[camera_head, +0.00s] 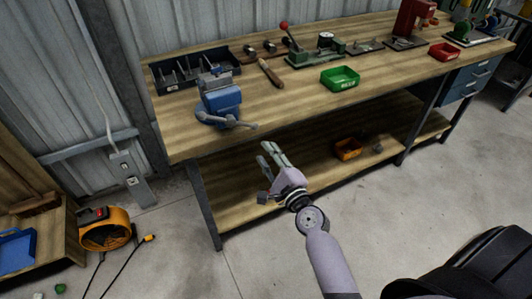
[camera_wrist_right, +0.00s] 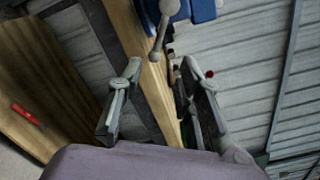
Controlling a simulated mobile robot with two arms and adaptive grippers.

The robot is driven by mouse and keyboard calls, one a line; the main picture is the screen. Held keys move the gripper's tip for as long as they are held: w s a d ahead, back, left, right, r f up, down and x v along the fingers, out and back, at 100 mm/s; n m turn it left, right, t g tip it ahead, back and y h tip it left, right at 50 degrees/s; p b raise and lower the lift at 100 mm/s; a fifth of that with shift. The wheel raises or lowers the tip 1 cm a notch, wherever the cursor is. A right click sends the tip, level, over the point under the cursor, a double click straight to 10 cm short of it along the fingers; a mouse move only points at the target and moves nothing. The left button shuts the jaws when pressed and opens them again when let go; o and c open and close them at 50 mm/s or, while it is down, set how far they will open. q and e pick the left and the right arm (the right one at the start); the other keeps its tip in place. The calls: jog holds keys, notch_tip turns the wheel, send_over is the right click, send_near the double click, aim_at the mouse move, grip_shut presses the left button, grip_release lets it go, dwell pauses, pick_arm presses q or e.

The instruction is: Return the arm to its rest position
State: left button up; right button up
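My right arm reaches up from the bottom of the head view. Its gripper (camera_head: 270,150) is in front of the workbench (camera_head: 300,110), over the lower shelf in the picture and below the blue vise (camera_head: 220,98). In the right wrist view the two fingers (camera_wrist_right: 162,70) stand wide apart with nothing held between them. The vise shows beyond the fingertips at the top of that view (camera_wrist_right: 203,10). My left gripper is in neither view.
The bench top holds a dark tool tray (camera_head: 193,68), a green bin (camera_head: 340,78) and a red-handled press (camera_head: 298,48). An orange bin (camera_head: 347,149) sits on the lower shelf (camera_head: 300,178). An orange blower (camera_head: 105,232) stands at left. Grey floor (camera_head: 400,215) is open in front.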

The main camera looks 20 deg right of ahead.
jog(key=s+a+f+n+g, duration=0.25)
jog(key=s+f+n, duration=0.2)
jog(key=f, duration=0.75)
jog(key=s+a+f+n+g+y, duration=0.1)
jog(key=s+f+n+g, duration=0.35)
jog(key=f, duration=0.65)
jog(key=s+a+f+n+g, duration=0.2)
jog(key=s+f+n, duration=0.25)
jog(key=f, duration=0.75)
jog(key=s+d+f+n+g, duration=0.2)
jog(key=s+f+n, duration=0.2)
jog(key=s, duration=0.7)
jog(key=s+d+f+n+g+h, duration=0.1)
jog(key=s+f+n+g, duration=0.2)
jog(key=s+f, duration=0.4)
jog(key=s+d+f+n+g, duration=0.2)
jog(key=s+f+n, duration=0.3)
jog(key=s, duration=1)
jog(key=shift+d+f+n+g+h, duration=0.35)
jog(key=shift+f+g, duration=0.15)
jog(key=shift+f, duration=0.2)
